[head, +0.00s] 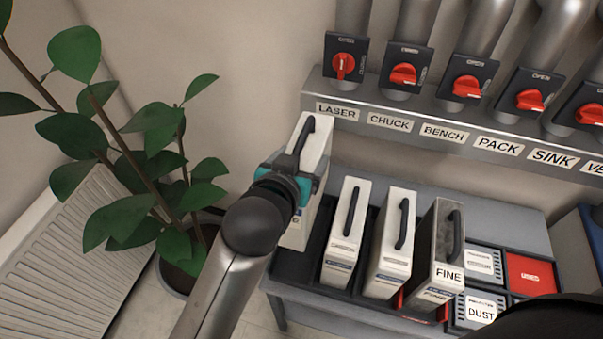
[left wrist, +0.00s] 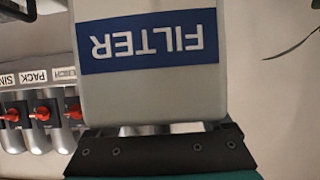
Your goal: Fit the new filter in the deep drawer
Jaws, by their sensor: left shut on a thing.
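My left gripper (head: 287,184) is shut on a white filter (head: 317,143) with a black handle on top. It holds the filter upright at the left end of the grey bench; whether the filter's bottom touches anything is hidden. In the left wrist view the filter (left wrist: 152,92) fills the middle, its blue FILTER label upside down. A grey, dirty-looking filter (head: 431,245) with a FINE label stands in the unit at right, with red showing at its foot. A DUST label (head: 481,312) is beside it. I cannot tell which part is the deep drawer. My right gripper is not in view.
Two white filters (head: 346,232) (head: 392,243) stand in a dark rack (head: 287,272) on the bench. A red USED bin (head: 531,273) is at right. Red-handled valves (head: 403,75) line the wall above labelled plates. A potted plant (head: 150,180) and radiator (head: 62,262) are at left.

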